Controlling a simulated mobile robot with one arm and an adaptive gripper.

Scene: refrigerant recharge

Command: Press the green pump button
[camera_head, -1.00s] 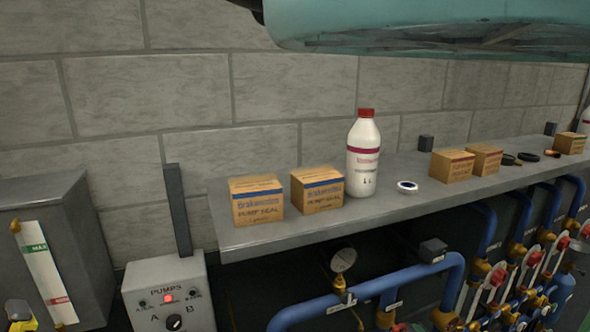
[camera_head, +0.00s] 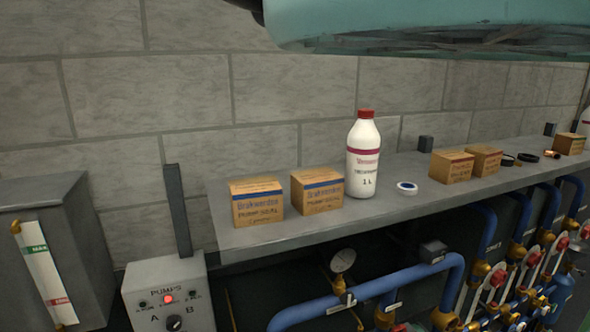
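A grey control box marked PUMPS (camera_head: 163,277) stands at the lower left. Its face shows a lit red lamp (camera_head: 168,299), small dark indicators beside it, and a black selector knob (camera_head: 174,322) with the letter A to its left. The box is cut off by the bottom edge of the picture, and no green button shows on the visible part. My gripper is not in view.
Blue pipes (camera_head: 385,285) and a gauge (camera_head: 342,260) lie below. A grey tank (camera_head: 70,235) with a level strip stands left.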

